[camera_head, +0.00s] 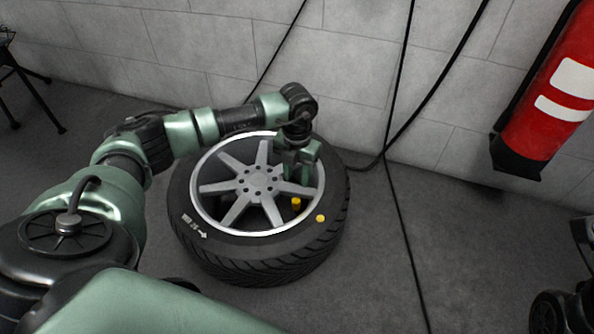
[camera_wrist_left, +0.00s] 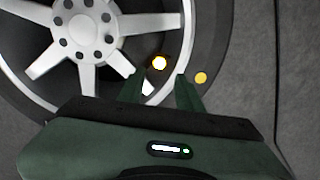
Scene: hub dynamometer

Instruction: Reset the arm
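My left gripper (camera_head: 299,174) hangs over the right side of the wheel, pointing down. In the left wrist view, its two fingers (camera_wrist_left: 160,88) stand apart with a clear gap and nothing between them. The wheel lies flat on the floor, a black tire (camera_head: 262,262) around a silver multi-spoke rim (camera_head: 236,209). A small yellow piece (camera_head: 296,203) is within the rim near the gripper; in the left wrist view it shows brightly (camera_wrist_left: 159,63) just beyond the fingers. A second yellow spot (camera_head: 320,218) is on the tire sidewall. My right gripper is not in view.
A red fire extinguisher (camera_head: 548,100) is at the right by the grey block wall (camera_head: 200,45). Black cables (camera_head: 400,110) hang down the wall and run across the floor. A dark stand (camera_head: 25,85) is at the far left. Floor right of the tire (camera_head: 470,250) is mostly clear.

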